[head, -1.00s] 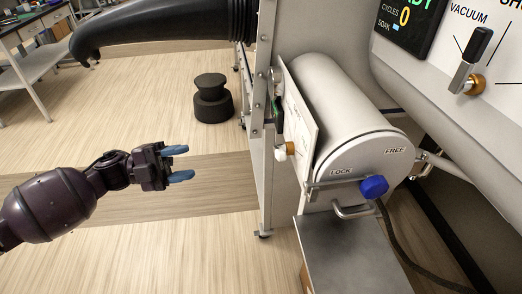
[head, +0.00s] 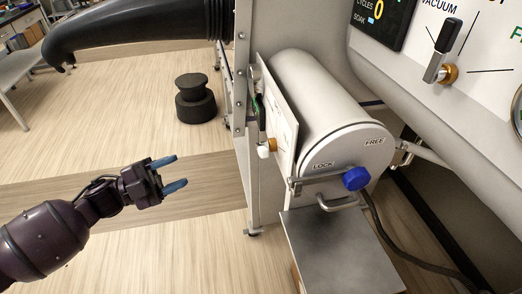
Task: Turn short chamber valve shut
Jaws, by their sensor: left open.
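The short chamber (head: 310,100) is the pale cylinder with a round door marked LOCK and FREE at the centre right. A panel (head: 285,125) stands on its left side, seen nearly edge-on. A small valve with a brass hub and a white handle (head: 265,151) sticks out from it; its setting cannot be read from here. My left gripper (head: 180,172) has blue fingertips, is open and empty, and hangs over the floor left of the valve, well apart from it. My right gripper is not in view.
A larger panel (head: 480,60) at top right carries a black-handled valve (head: 442,55) with a brass hub. The door has a blue knob (head: 355,179). A metal step (head: 340,250) lies below. A black glove sleeve (head: 140,25) hangs top left. A black stool (head: 195,100) stands behind.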

